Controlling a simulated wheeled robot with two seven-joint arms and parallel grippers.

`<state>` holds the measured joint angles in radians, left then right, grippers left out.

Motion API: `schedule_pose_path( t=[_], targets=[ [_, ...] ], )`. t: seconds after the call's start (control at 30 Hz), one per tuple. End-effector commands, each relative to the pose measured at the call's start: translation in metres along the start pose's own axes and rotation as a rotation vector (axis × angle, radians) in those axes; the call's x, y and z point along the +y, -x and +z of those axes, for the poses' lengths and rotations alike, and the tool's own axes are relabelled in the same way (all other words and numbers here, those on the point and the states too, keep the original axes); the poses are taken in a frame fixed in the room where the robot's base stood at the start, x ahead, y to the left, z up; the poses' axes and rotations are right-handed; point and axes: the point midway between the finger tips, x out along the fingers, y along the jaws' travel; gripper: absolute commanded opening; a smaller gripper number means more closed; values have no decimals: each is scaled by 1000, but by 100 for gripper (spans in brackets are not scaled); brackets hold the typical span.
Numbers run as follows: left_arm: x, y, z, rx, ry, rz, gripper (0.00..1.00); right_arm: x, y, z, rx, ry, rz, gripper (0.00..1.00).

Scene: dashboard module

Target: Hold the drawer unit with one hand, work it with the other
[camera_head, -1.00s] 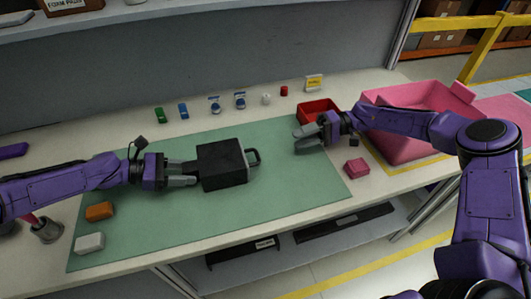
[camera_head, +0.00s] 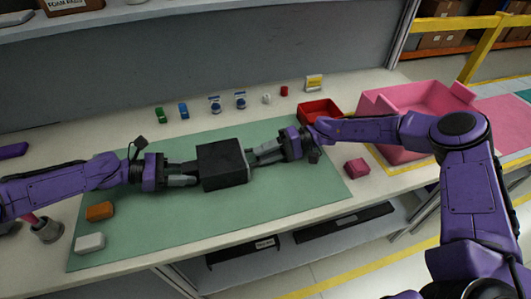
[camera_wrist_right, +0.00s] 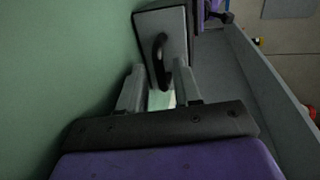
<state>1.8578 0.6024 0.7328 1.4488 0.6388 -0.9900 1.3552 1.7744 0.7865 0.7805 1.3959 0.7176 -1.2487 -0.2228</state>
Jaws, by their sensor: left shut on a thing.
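The drawer unit (camera_head: 220,166), a black box with a grey front, stands on the green mat (camera_head: 300,190). My left gripper (camera_head: 190,173) is shut on its left side. My right gripper (camera_head: 258,158) is at its right side, in front of the drawer face. In the right wrist view, the grey face (camera_wrist_right: 174,24) carries a dark loop handle (camera_wrist_right: 159,50). My open right fingers (camera_wrist_right: 158,84) lie on either side of the handle's near end, with a gap between them. Contact with the handle cannot be told. The drawer looks closed.
A red tray (camera_head: 319,109) and a pink bin (camera_head: 425,97) stand at the right. A pink block (camera_head: 357,168) lies near the mat's right edge. Orange (camera_head: 100,211) and white (camera_head: 90,242) blocks lie front left. Several small items line the back.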

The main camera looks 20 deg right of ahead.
Motion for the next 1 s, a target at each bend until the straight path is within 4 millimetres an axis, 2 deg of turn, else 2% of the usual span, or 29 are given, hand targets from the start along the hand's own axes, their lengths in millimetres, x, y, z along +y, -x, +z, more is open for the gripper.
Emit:
schedule_pose_path(
  t=[0.03, 0.07, 0.1, 1.0],
  targets=[
    [0, 0, 1, -2, -1, 1, 0, 0, 0, 0, 0, 0, 0, 15],
    [0, 0, 1, -2, -1, 1, 0, 0, 0, 0, 0, 0, 0, 5],
    [0, 0, 1, -2, -1, 1, 0, 0, 0, 0, 0, 0, 0, 0],
    [0, 0, 1, -1, 0, 1, 0, 0, 1, 0, 1, 0, 0, 0]
  ],
)
